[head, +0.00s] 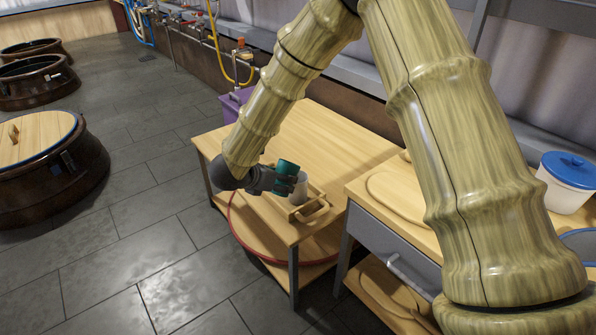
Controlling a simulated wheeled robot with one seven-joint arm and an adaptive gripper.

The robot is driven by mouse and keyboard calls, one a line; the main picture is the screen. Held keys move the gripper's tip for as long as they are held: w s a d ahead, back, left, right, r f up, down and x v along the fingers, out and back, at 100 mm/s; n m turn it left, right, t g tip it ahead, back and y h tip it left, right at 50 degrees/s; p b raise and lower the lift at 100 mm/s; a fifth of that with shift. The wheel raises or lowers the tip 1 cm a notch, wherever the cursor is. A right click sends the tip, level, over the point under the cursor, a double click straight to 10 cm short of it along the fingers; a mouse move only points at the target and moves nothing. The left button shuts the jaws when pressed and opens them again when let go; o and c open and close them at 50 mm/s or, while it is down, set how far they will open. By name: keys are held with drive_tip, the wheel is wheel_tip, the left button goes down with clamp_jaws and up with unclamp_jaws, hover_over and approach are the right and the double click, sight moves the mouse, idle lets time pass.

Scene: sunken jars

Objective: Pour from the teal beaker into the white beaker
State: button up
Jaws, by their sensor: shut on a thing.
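The teal beaker (287,169) is held by my gripper (279,183) near the front left edge of the wooden table (325,140). It looks roughly upright, perhaps slightly tilted. The white beaker (300,190) is just to the right of the teal beaker and a little lower, at a wooden tray (316,210) with a handle. The teal beaker and the gripper partly cover the white beaker. My gripper is shut on the teal beaker. The contents of both beakers cannot be made out.
A purple crate (233,104) stands behind the table's left side. A second wooden surface with a round board (403,200) and a white tub with a blue lid (568,180) is at right. Large sunken jars (50,190) are at left. The table's back half is clear.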

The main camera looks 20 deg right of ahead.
sight(282, 168)
drive_tip(key=shift+r+y+p, duration=0.3)
drive_tip(key=shift+r+p, duration=0.2)
drive_tip(key=shift+p, duration=0.3)
drive_tip(key=shift+f+g, duration=0.2)
drive_tip(key=shift+g, duration=0.1)
drive_tip(key=shift+r+g+y+p, duration=0.7)
drive_tip(key=shift+r+y+p, duration=0.35)
drive_tip(key=shift+p, duration=1.45)
drive_tip(key=shift+w+d+r+g+y+p, duration=0.2)
drive_tip(key=shift+r+g+y+p, duration=0.5)
drive_tip(key=shift+p, duration=1.6)
drive_tip(key=shift+w+d+r+g+y+p, duration=0.15)
drive_tip(key=shift+r+g+y+p, duration=0.5)
drive_tip(key=shift+p, duration=1.65)
